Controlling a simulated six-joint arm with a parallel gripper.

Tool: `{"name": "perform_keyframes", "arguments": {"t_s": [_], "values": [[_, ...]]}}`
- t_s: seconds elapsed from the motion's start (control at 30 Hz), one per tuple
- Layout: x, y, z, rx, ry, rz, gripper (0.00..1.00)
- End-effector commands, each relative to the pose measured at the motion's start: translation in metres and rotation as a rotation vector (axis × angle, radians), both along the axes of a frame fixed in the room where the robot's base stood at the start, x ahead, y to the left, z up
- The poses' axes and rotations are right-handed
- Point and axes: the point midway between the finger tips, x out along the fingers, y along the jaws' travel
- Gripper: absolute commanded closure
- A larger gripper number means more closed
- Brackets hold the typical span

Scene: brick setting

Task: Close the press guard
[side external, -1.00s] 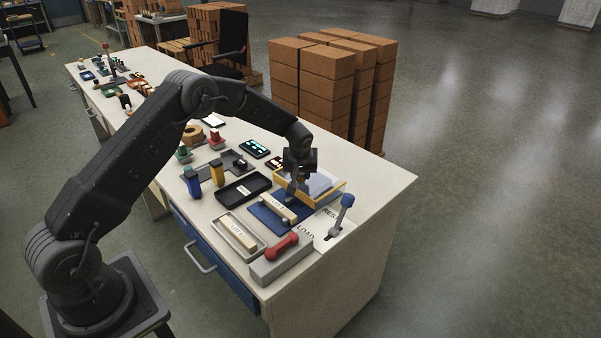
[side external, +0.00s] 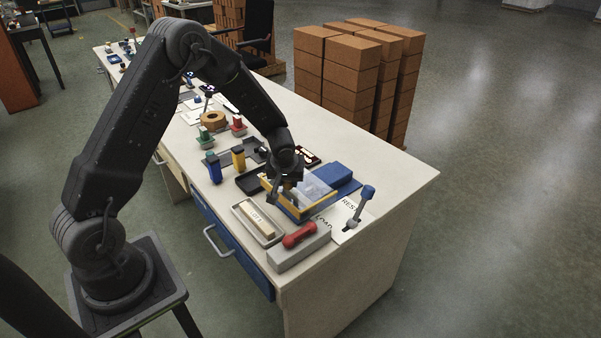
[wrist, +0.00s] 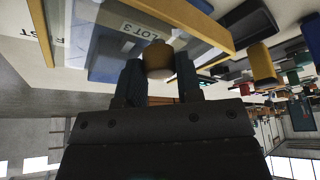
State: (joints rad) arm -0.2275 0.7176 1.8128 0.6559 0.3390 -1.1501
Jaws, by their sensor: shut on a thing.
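The press guard (side external: 318,212) is a clear panel in a yellow frame, lying over the blue press bed in the side view. In the wrist view the guard's yellow frame (wrist: 180,18) and clear panel show close up. A block labelled LOT 3 (wrist: 141,29) shows through the panel. My gripper (side external: 283,199) is at the guard's near left side. In the wrist view my gripper's fingers are shut on the guard's round tan knob (wrist: 158,58). Whether the frame rests fully on the bed is hard to tell.
A blue housing (side external: 336,175) stands behind the guard. A blue-topped lever (side external: 361,205) stands to the right, by the REST and LOAD marks. In front are a grey block with a red handle (side external: 300,236) and a tray with a pale block (side external: 258,221). A black tray (side external: 250,182) is at left.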

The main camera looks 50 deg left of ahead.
Motion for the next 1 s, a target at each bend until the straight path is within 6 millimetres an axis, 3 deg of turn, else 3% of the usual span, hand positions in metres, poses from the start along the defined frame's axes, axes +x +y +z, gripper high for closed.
{"name": "perform_keyframes", "arguments": {"t_s": [0.37,0.4,0.6,0.67,1.0], "values": [[-0.0082,0.0016,0.0001,0.002,0.008,0.004,1.00],[-0.0083,0.0016,0.0001,0.002,0.009,0.004,0.65],[-0.0074,0.0009,-0.0002,0.001,0.006,0.003,0.45],[-0.0069,0.0007,-0.0001,0.000,0.004,0.002,0.42],[-0.0075,-0.0019,0.0076,0.000,0.000,0.001,0.42]]}}
